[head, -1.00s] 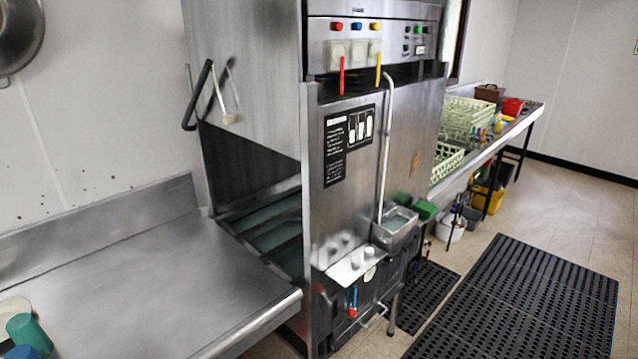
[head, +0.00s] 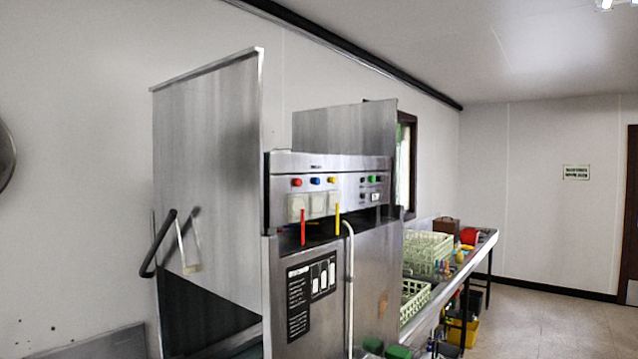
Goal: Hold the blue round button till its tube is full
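The blue round button (head: 315,181) sits in a row on the steel dishwasher's control panel (head: 345,194), between a red button (head: 297,182) and a yellow button (head: 332,180). Below the row are pale square plates (head: 313,206). A red tube (head: 303,227) and a yellow tube (head: 337,219) stand upright below the red and yellow buttons. I cannot make out a blue tube. Neither of my grippers shows in the head view, and nothing touches the button.
The dishwasher's raised hood (head: 207,170) has a black handle (head: 158,243) at its left. A steel counter (head: 105,346) is at lower left. Right of the machine, a long table holds green racks (head: 428,250) and a red container (head: 468,236). Floor at right is clear.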

